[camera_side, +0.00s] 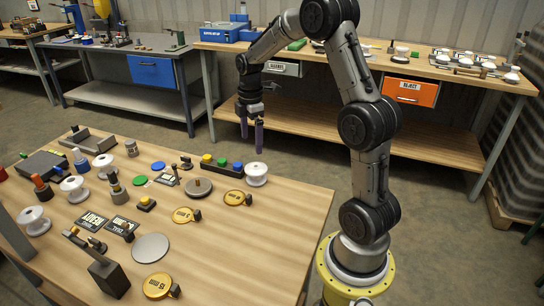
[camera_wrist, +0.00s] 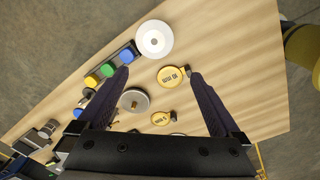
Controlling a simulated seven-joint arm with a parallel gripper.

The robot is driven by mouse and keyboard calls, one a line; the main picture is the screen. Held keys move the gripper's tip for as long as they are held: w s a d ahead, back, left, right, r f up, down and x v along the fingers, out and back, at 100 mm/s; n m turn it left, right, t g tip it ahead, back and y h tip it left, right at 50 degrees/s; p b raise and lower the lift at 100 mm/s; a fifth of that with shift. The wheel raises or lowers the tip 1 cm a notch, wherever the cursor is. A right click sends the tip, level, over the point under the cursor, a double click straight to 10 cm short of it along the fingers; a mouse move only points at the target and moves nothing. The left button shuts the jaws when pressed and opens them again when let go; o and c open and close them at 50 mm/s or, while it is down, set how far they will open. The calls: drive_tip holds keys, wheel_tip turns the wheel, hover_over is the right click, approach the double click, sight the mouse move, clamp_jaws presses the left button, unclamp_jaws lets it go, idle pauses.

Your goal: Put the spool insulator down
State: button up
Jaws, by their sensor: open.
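A white spool insulator (camera_side: 256,174) stands upright on the wooden table near its far right edge, at the right end of a dark block with coloured buttons. In the wrist view its round top with a centre hole (camera_wrist: 154,39) lies beyond my fingertips. My gripper (camera_side: 252,142) points down and is open. In the wrist view (camera_wrist: 160,75) its two dark fingers are apart with nothing held between them. It is above the table and apart from the spool. Other white spools (camera_side: 74,187) stand at the left of the table.
The button block (camera_side: 222,167) is beside the spool. Round yellow tags (camera_side: 238,198) and a grey disc with a post (camera_side: 198,187) lie nearby. The table's right front part (camera_side: 260,250) is bare. A back bench has an orange reject drawer (camera_side: 410,90).

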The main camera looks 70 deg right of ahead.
drive_tip(key=s+a+r+m+t, duration=0.1)
drive_tip(key=s+a+r+m, duration=0.1)
drive_tip(key=a+r, duration=0.45)
drive_tip(key=s+a+r+m+t, duration=0.2)
drive_tip(key=s+a+m, duration=0.2)
drive_tip(key=s+a, duration=0.4)
drive_tip(key=s+a+r+m+t, duration=0.2)
drive_tip(key=s+a+m, duration=0.2)
drive_tip(key=s+a, duration=0.4)
drive_tip(key=shift+s, duration=0.45)
